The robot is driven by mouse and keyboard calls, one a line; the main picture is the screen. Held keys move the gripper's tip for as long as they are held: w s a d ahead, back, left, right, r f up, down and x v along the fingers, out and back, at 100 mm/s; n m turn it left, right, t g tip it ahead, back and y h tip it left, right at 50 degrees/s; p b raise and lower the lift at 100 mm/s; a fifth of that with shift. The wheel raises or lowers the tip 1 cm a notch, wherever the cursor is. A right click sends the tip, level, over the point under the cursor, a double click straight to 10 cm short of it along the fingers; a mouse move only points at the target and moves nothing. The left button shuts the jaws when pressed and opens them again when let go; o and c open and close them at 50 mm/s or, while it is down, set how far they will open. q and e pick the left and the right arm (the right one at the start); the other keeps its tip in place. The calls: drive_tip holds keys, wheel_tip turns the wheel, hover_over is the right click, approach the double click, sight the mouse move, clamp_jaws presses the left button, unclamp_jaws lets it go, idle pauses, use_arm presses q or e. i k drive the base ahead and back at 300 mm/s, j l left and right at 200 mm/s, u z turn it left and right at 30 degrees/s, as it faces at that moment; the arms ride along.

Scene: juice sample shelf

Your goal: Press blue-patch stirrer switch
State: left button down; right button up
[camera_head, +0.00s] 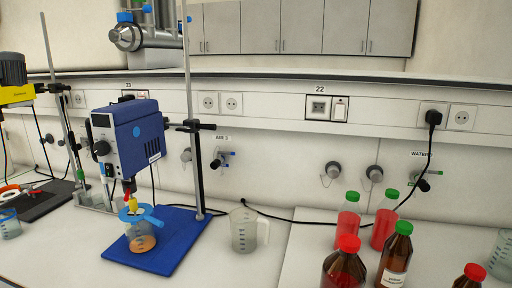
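A blue overhead stirrer (138,130) hangs on a metal stand at the left of the head view. Which part is the switch is too small to tell. Below it, a clear beaker (141,237) with orange liquid stands on the stand's blue base plate (189,229). A light-blue part lies across the beaker's top. Neither of my grippers is in view.
A yellow stirrer (14,72) stands at the far left. A clear jug (243,231) stands right of the blue base plate. Several red- and green-capped bottles, including a brown one (395,258), stand at the right. A black cable runs along the back. The bench between jug and bottles is mostly clear.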

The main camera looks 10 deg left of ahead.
sight(108, 167)
drive_tip(key=i+j+z, duration=0.15)
drive_tip(key=j+z, duration=0.25)
drive_tip(key=j, duration=1.5)
drive_tip(key=k+j+z, duration=0.1)
drive_tip(key=j+z, duration=0.25)
drive_tip(key=j, duration=1.6)
